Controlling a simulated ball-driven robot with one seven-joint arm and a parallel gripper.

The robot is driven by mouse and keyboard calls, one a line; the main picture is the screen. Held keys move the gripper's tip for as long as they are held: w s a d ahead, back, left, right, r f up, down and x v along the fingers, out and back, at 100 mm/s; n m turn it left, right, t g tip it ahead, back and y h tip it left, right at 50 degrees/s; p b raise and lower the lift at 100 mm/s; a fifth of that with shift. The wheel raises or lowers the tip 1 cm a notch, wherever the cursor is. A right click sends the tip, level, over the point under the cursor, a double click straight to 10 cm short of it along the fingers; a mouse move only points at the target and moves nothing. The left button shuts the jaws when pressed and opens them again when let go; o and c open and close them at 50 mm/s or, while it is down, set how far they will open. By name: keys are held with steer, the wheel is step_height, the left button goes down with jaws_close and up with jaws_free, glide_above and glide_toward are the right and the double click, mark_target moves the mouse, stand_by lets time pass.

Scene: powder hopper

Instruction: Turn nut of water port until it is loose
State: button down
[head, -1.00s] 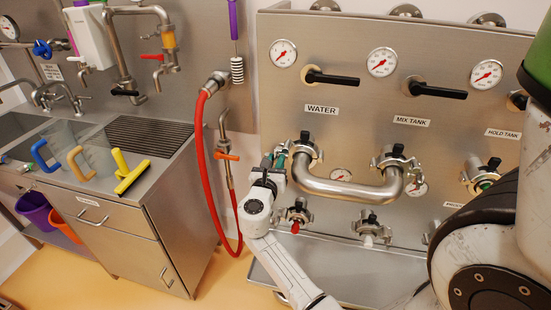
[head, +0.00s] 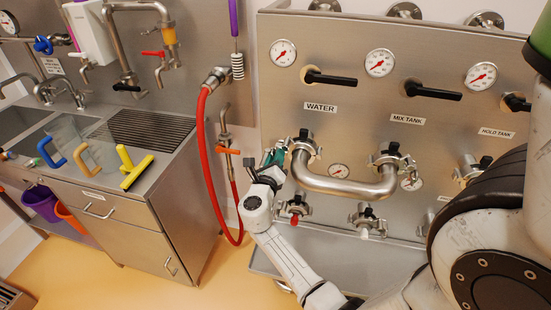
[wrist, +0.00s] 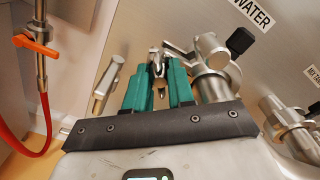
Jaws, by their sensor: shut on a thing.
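The water port (head: 306,146) is a steel clamp fitting with a black knob, below the WATER label, at the left end of the U-shaped pipe. It also shows in the wrist view (wrist: 213,55). My gripper (head: 277,152) is at the left side of this port. In the wrist view, my gripper (wrist: 158,72) has its two green fingers shut on the small metal nut (wrist: 158,62) of the clamp. The fingers hide the nut's sides, and in the head view the nut is hidden. I cannot tell how loose it is.
The U-shaped steel pipe (head: 345,188) runs right to the mix tank port (head: 388,160). A lower port with a red tip (head: 296,208) is beneath. A red hose (head: 206,150) hangs to the left. A sink counter (head: 150,165) stands farther left.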

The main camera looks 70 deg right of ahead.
steer(key=n, duration=0.3)
steer(key=shift+r+n, duration=0.1)
steer(key=shift+n, duration=0.2)
steer(key=n, duration=0.4)
steer(key=shift+d, duration=0.1)
steer(key=c, duration=1.2)
jaws_free()
steer(key=a, duration=0.9)
steer(key=shift+s, duration=0.35)
